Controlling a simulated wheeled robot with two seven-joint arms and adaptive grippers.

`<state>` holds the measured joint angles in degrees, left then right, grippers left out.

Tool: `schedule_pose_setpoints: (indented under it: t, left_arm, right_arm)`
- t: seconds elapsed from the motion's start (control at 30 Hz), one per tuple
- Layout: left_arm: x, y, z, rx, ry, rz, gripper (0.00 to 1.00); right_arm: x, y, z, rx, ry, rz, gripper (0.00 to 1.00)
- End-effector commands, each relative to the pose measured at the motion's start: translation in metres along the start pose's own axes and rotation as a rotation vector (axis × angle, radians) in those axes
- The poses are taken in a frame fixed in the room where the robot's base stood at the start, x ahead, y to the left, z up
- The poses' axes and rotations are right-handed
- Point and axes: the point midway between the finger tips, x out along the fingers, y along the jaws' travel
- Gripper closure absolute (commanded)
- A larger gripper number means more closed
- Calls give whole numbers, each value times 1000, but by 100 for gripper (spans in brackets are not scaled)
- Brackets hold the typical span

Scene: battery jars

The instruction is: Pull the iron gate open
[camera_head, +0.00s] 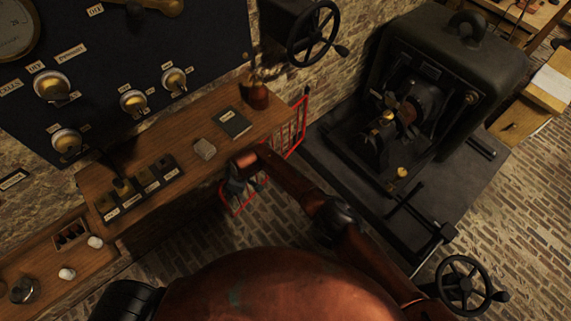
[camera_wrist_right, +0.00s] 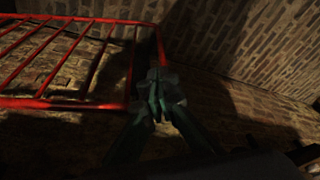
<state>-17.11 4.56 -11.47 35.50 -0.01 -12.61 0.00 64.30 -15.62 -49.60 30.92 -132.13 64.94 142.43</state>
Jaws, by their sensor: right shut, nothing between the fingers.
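The red iron gate (camera_head: 297,128) stands below the wooden counter, beside the dark machine's base. Its barred frame also fills the upper left of the right wrist view (camera_wrist_right: 60,104). My right gripper (camera_head: 240,187) is at the gate's near lower end, partly hidden by its own arm. In the right wrist view its fingers (camera_wrist_right: 157,88) are shut and empty, close to the end upright of the gate. I cannot tell whether they touch it. My left gripper does not show.
The counter (camera_head: 180,174) carries a green book (camera_head: 236,122), a grey lump (camera_head: 204,149) and a brown jar (camera_head: 259,97). A dark machine (camera_head: 430,100) stands at right, with a handwheel (camera_head: 464,285) at its near end. Brick floor (camera_head: 180,275) is clear below the counter.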

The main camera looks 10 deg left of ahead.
Motion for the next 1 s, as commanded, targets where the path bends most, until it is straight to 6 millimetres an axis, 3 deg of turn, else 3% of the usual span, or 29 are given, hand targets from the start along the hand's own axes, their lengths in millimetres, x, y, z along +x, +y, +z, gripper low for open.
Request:
schedule_pose_setpoints:
  t: [0.03, 0.27, 0.5, 0.73, 1.0]
  left_arm:
    - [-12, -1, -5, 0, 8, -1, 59]
    - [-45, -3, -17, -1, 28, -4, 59]
    - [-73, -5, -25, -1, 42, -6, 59]
    - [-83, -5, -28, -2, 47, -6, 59]
    - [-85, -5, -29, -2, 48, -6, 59]
  right_arm:
    - [-9, -1, 2, -2, -1, 3, 100]
    - [-21, -8, 18, -9, -1, 0, 100]
    - [-75, -12, 17, -12, 1, 2, 100]
    - [-106, -15, 17, -10, 1, 0, 100]
    - [-113, -16, 18, -9, 0, -2, 100]
